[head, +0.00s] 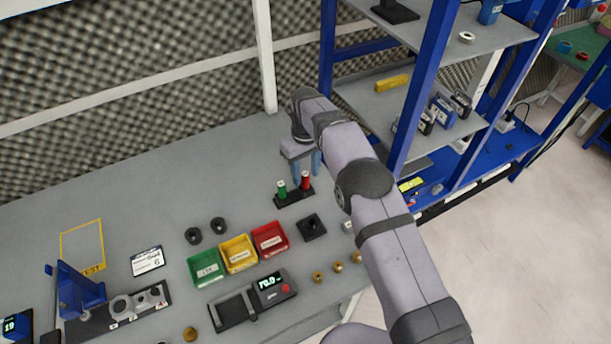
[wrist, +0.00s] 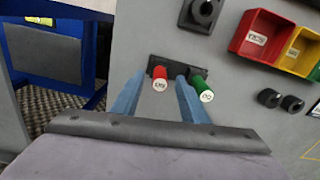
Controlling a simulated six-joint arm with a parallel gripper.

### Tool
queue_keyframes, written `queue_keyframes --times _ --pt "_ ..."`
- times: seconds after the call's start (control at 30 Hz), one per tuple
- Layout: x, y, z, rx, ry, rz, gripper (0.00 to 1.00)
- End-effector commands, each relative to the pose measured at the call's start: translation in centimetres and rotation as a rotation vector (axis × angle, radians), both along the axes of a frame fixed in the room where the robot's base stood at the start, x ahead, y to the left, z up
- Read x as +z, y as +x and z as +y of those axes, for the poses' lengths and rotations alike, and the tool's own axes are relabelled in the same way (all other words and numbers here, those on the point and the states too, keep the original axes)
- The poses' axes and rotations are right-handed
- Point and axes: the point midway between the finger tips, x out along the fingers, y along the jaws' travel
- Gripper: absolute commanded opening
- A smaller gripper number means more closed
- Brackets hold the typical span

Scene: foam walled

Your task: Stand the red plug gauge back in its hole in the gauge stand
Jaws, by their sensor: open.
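The red plug gauge (head: 305,181) stands upright at the right end of the black gauge stand (head: 294,198) in the head view. The green plug gauge (head: 282,188) stands at the stand's left end. My gripper (head: 307,172) is above and behind the stand, fingers pointing down. In the wrist view, my open gripper (wrist: 161,76) has one blue finger on each side of the red gauge (wrist: 160,79), with gaps showing. The right finger is close beside the green gauge (wrist: 202,90). The red gauge's lower end in the stand (wrist: 168,67) is not clearly visible.
Green (head: 206,268), yellow (head: 238,253) and red (head: 270,239) bins sit left of and in front of the stand. A black square block (head: 312,227) stands in front. A blue-framed shelf (head: 420,90) rises to the right. The bench behind and left is clear.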

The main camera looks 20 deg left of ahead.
Motion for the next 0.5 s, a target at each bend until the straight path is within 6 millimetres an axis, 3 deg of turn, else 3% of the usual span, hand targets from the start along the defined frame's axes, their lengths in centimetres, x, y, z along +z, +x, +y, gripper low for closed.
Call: queue_keyframes --times 0.3,0.5 --pt "4.2 0.0 0.1 0.0 0.002 -0.003 0.4" --pt "5.6 0.0 0.0 0.0 0.001 -0.002 0.4"
